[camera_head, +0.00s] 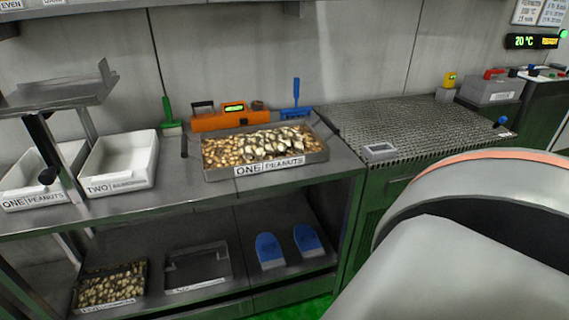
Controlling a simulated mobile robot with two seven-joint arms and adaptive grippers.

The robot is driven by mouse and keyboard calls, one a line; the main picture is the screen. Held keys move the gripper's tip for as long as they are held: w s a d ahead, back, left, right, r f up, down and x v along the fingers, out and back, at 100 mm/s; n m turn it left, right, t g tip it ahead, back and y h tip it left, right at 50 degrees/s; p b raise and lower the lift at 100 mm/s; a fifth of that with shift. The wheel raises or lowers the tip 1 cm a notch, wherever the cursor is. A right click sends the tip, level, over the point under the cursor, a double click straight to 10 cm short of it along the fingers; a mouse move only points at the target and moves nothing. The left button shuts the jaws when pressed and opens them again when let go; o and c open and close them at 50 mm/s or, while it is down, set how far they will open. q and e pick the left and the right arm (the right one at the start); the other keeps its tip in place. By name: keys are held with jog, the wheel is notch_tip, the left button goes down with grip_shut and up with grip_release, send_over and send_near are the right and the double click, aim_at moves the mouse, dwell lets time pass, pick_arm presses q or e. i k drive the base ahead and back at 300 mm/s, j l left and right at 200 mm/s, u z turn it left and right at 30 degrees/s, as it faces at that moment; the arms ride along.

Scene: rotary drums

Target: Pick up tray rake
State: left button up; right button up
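No tool in view can be named as the tray rake for certain. A blue long-handled tool (296,98) stands upright behind the peanut tray, its wide blue head at the bottom. A green tool (168,113) of similar shape stands further left against the wall. A metal tray (215,175) labelled "ONE PEANUTS" holds peanuts (270,146) on the bench. A thin dark handle-like piece (184,146) sticks up at the tray's left. Neither of my grippers is in view.
White bins (120,160) stand left on the bench (180,195), near a metal chute-like stand (60,92). An orange unit (215,121) sits behind the tray. A perforated surface (410,130) lies right. A large grey rounded body (450,270) blocks the lower right. Blue scoop-like items (271,250) lie below.

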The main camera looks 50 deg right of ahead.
aim_at(296, 111)
jog(key=z, duration=1.6)
jog(key=l, duration=0.55)
jog(key=i+l, duration=0.15)
jog(key=l, duration=0.4)
